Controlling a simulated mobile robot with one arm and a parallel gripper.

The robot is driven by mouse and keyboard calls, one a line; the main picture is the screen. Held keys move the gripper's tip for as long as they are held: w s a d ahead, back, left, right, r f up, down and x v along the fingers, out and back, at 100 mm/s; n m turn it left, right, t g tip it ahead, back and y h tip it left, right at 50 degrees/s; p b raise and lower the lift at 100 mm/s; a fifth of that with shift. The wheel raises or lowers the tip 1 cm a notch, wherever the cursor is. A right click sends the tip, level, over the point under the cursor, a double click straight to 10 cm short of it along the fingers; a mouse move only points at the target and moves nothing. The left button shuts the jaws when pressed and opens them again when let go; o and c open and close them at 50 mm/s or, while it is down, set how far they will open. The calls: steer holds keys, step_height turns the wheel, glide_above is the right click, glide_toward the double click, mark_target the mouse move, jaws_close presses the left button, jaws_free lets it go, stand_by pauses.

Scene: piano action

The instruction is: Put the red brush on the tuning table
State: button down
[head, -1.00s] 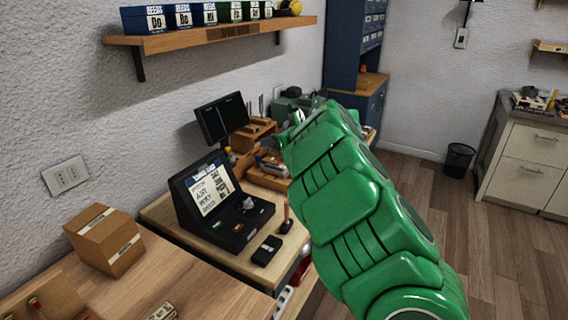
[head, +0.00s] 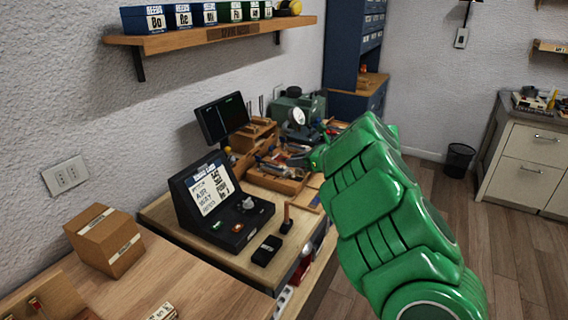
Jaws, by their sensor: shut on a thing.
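My green arm (head: 385,215) rises from the lower right and reaches up and away. Its far end hides my gripper, so I cannot see the jaws or anything in them. I cannot make out a red brush for certain. A light wooden table (head: 166,218) along the wall bears an open black case (head: 212,205) with a printed lid; I cannot tell if this is the tuning table. A reddish-brown upright stick on a dark base (head: 287,220) and a small black box (head: 267,250) stand at its front right.
Beyond the case are a dark monitor (head: 222,118), a wooden tray of tools (head: 274,178) and a green machine (head: 300,108). A cardboard box (head: 104,240) sits on the near worktop. A wall shelf (head: 215,36) hangs above. Floor (head: 520,235) at the right is clear.

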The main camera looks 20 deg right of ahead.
step_height(320, 180, down, 18)
steer(key=shift+f, duration=0.15)
stand_by(0.8)
steer(key=shift+f, duration=0.15)
steer(key=c, duration=0.9)
jaws_free()
steer(key=shift+c, duration=0.2)
steer(key=shift+d+r, duration=0.1)
steer(key=shift+r, duration=0.15)
steer(key=v, duration=1.1)
steer(key=shift+s+d+r, duration=0.2)
steer(key=shift+s, duration=0.1)
